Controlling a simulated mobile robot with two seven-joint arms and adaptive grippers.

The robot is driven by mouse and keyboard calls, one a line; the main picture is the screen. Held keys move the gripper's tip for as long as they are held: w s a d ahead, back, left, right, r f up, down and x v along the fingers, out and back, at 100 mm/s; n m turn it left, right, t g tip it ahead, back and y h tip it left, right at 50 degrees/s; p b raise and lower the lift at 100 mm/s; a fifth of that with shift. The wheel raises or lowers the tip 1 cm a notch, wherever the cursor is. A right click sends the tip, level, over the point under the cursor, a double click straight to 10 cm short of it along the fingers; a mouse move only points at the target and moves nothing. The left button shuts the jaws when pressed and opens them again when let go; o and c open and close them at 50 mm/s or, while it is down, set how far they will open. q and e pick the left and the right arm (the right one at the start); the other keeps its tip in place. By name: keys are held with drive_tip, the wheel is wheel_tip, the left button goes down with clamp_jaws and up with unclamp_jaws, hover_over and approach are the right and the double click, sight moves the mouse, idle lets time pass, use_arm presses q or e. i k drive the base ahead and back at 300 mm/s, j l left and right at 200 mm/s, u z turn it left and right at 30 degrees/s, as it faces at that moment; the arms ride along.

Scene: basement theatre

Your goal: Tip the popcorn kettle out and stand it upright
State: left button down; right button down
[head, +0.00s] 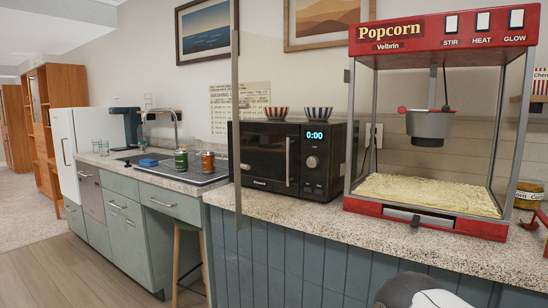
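The popcorn machine has a red top (445,38) and stands on the speckled counter at the right. Its grey metal kettle (430,125) hangs upright under the top from a rod. A red knob (402,110) sticks out at the kettle's left side. The inside of the kettle is hidden by its rim and lid area. A layer of pale popcorn (430,190) covers the cabinet floor below, inside the red base (380,209). Neither of my grippers shows in the head view.
A black microwave (265,158) with two striped bowls (319,112) on it stands left of the machine. A yellow-labelled jar (528,195) is at the right. A thin upright metal edge (236,100) crosses the view before the microwave.

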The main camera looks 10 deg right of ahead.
sight(427, 129)
drive_tip(key=i+j+z, duration=0.15)
drive_tip(key=i+z, duration=0.3)
drive_tip(key=i+j+z, duration=0.25)
drive_tip(key=z, duration=0.15)
drive_tip(key=i+j+z, duration=0.25)
drive_tip(key=j+z, duration=0.2)
drive_tip(key=i+j+z, duration=0.2)
drive_tip(key=j+z, duration=0.2)
drive_tip(key=i+j+z, duration=0.15)
drive_tip(key=j+z, duration=0.75)
drive_tip(key=j, duration=0.15)
drive_tip(key=u, duration=0.35)
